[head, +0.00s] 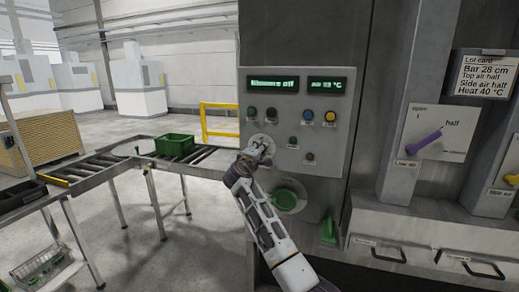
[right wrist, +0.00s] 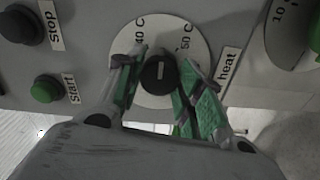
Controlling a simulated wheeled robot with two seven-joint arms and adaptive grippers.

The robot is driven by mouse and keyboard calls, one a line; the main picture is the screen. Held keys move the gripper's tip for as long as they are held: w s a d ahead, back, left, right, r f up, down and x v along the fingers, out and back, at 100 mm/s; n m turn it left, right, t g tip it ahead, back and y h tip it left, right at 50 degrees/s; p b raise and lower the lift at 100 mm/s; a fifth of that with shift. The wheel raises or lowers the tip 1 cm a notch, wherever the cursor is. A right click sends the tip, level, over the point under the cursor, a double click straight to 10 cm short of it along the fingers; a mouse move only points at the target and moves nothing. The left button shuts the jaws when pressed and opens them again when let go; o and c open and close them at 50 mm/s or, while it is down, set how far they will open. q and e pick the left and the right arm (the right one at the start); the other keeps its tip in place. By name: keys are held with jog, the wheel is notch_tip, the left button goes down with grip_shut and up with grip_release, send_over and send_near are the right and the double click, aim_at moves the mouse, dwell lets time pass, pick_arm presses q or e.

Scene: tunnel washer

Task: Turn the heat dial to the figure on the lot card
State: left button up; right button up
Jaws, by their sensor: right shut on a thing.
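The lot card (head: 484,75) at the upper right reads Bar 28 cm, Top air half, Side air half, Heat 40 °C. In the right wrist view the heat dial is a black round knob (right wrist: 159,75) with a short white mark, on a pale scale plate (right wrist: 172,31). The plate shows what looks like 40 C to the left and 50 C to the right; the mark lies between them. My right gripper (right wrist: 155,79) is shut on the knob, one green-padded finger each side. In the head view my right gripper (head: 259,152) covers most of the dial. My left gripper is out of view.
Displays above read Blowers off (head: 272,84) and an air temperature too blurred to read surely (head: 327,84). Start (right wrist: 44,89) and stop (right wrist: 20,24) buttons sit close by. A large green knob (head: 285,199) is below. A roller conveyor carries a green crate (head: 175,145).

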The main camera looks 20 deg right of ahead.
jog(key=n, duration=0.5)
jog(key=shift+f+n, duration=0.1)
jog(key=shift+n, duration=0.3)
dwell(0.4)
jog(key=o, duration=1)
jog(key=shift+a, duration=0.1)
jog(key=shift+c, duration=0.2)
jog(key=shift+o, duration=0.2)
jog(key=v, duration=1.2)
